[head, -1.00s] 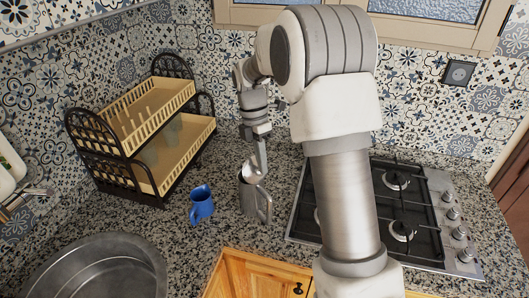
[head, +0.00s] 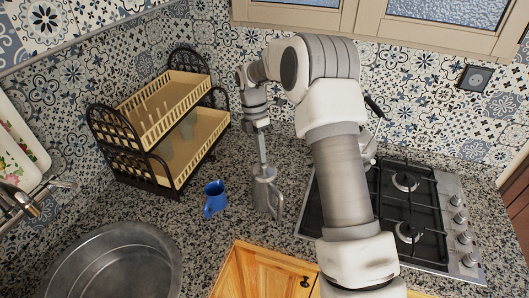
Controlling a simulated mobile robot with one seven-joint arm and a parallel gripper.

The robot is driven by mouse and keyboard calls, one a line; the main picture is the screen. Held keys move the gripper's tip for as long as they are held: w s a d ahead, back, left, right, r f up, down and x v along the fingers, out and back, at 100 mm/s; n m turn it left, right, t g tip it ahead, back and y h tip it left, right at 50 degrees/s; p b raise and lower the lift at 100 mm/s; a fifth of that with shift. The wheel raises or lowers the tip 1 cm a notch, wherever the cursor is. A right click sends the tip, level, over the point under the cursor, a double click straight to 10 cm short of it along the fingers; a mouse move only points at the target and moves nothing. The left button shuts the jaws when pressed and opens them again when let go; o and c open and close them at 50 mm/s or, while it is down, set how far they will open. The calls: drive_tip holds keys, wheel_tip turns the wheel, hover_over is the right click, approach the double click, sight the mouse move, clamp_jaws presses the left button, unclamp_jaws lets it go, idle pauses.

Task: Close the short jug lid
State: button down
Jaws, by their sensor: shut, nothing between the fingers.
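A grey metal jug (head: 263,199) with a side handle stands upright on the speckled counter. Its lid (head: 264,174) lies roughly flat across the top; whether it is fully seated on the rim is too small to tell. My gripper (head: 263,166) points down from above, its fingers shut and empty, with the tips at or just over the lid. I cannot tell whether they touch it. A smaller blue jug (head: 214,199) stands to the left of the metal jug; no lid shows on it.
A two-tier dish rack (head: 165,130) stands behind to the left. A round metal sink (head: 115,262) is at the front left. A gas hob (head: 405,215) lies to the right, partly behind my arm. Counter is clear between the blue jug and the sink.

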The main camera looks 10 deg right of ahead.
drive_tip(key=shift+w+a+f, duration=0.15)
drive_tip(key=shift+w+f, duration=0.25)
drive_tip(key=shift+f, duration=0.25)
drive_tip(key=shift+f, duration=0.25)
drive_tip(key=shift+r, duration=0.15)
drive_tip(key=shift+w+r+p, duration=0.2)
drive_tip(key=shift+r+p, duration=0.35)
drive_tip(key=shift+r, duration=0.15)
drive_tip(key=v, duration=1.7)
drive_tip(key=shift+a, duration=0.15)
